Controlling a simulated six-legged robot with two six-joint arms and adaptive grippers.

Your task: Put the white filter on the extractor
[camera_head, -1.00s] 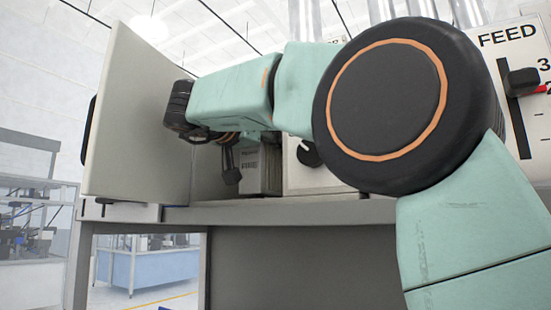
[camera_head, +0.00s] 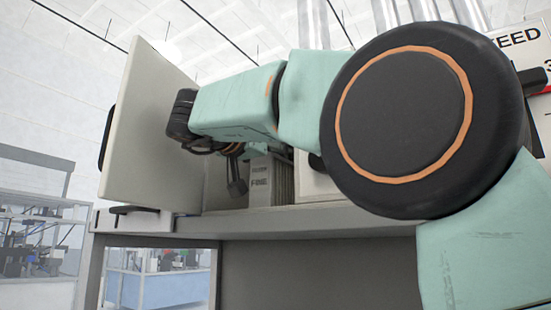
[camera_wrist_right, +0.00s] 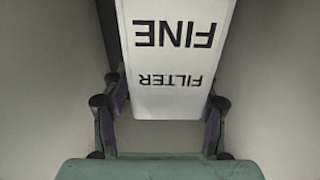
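The white filter (camera_head: 260,185) stands upright on the grey counter inside the open cabinet, its "FINE" label facing me. In the right wrist view the filter (camera_wrist_right: 170,62) shows large with "FINE FILTER" upside down. My right gripper (camera_head: 238,188) hangs at the filter's left front in the head view. In the wrist view my right gripper (camera_wrist_right: 165,108) is open, its fingers on either side of the filter's near end, with slight gaps. I cannot tell how deep the filter sits between them. My left gripper is not in view. No extractor can be identified for sure.
A pale open door panel (camera_head: 145,125) stands left of my right arm. A machine panel marked "FEED" (camera_head: 530,60) is at the right, partly behind my arm. The grey counter edge (camera_head: 310,220) runs below. Shelving (camera_head: 40,225) stands far left.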

